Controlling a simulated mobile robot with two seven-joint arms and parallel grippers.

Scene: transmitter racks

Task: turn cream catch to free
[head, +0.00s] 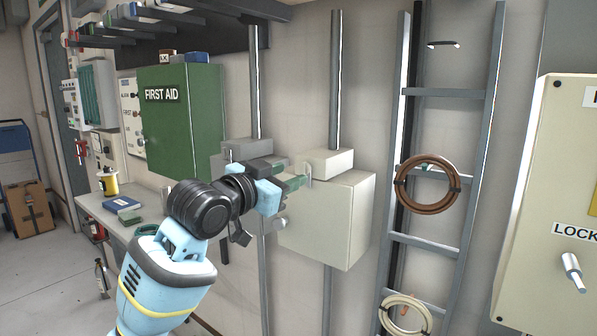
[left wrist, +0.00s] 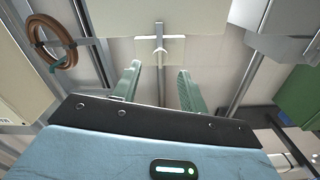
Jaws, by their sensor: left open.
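A cream switch box (head: 325,215) hangs on the wall, with a smaller cream box (head: 333,160) above it. A thin pale catch lever (head: 309,170) stands at the front of the small box. In the left wrist view, the lever (left wrist: 158,38) is a slim upright bar with a crosspiece, beyond the fingertips and roughly centred between them. My left gripper (head: 291,175) is open with green fingers, close to the lever. In the left wrist view, the gap between the fingers (left wrist: 159,72) is empty. I see no contact. My right gripper is out of view.
A grey box (head: 248,149) on another conduit stands just left, partly behind my arm. Further left is a green first aid cabinet (head: 180,118). A ladder rack with a brown hose coil (head: 427,184) and a cream panel with a metal handle (head: 572,268) stand right.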

